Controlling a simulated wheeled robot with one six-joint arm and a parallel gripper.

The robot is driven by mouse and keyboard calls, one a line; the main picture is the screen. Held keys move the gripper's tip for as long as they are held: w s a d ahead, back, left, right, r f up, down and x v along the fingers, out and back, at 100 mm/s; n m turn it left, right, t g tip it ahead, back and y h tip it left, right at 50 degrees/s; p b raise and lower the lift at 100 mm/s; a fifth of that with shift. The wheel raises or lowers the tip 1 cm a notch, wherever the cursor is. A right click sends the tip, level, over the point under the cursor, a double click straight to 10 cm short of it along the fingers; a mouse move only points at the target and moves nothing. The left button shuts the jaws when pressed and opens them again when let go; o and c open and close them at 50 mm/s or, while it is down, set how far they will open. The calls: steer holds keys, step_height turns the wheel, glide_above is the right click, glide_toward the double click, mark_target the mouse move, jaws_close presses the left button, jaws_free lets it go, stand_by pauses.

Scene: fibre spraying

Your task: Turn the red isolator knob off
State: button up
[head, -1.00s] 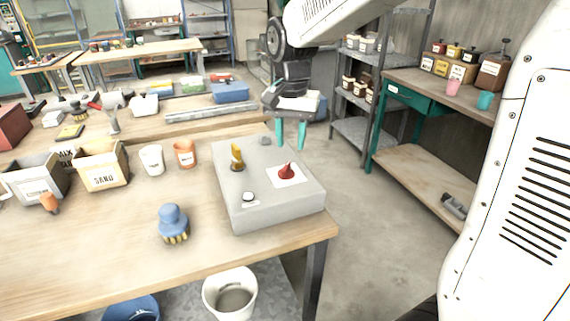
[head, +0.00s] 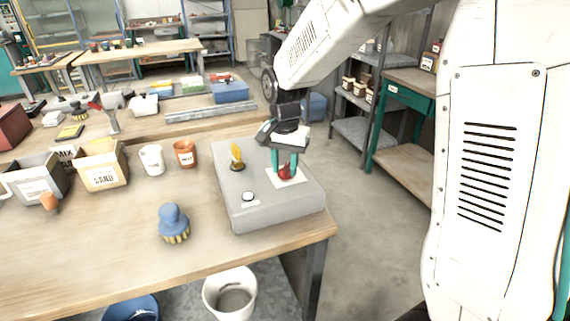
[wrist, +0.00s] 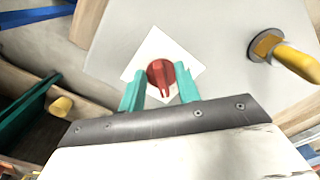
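The red isolator knob (head: 286,174) sits on a white square plate (head: 299,181) on top of the grey control box (head: 262,207). It also shows in the wrist view (wrist: 161,76), where its pointer lies between the fingertips. My gripper (head: 284,171) points down over the knob, with its teal fingers partly hiding it in the head view. In the wrist view my gripper (wrist: 161,90) is open, one finger on each side of the knob, with visible gaps. I cannot tell whether the fingertips reach down to the plate.
A yellow-handled switch (head: 237,157) and a white round button (head: 248,197) are also on the box. A blue brush (head: 173,223) stands on the wooden table (head: 110,246). White and orange cups (head: 185,153) stand left of the box.

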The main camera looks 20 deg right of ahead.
jaws_close()
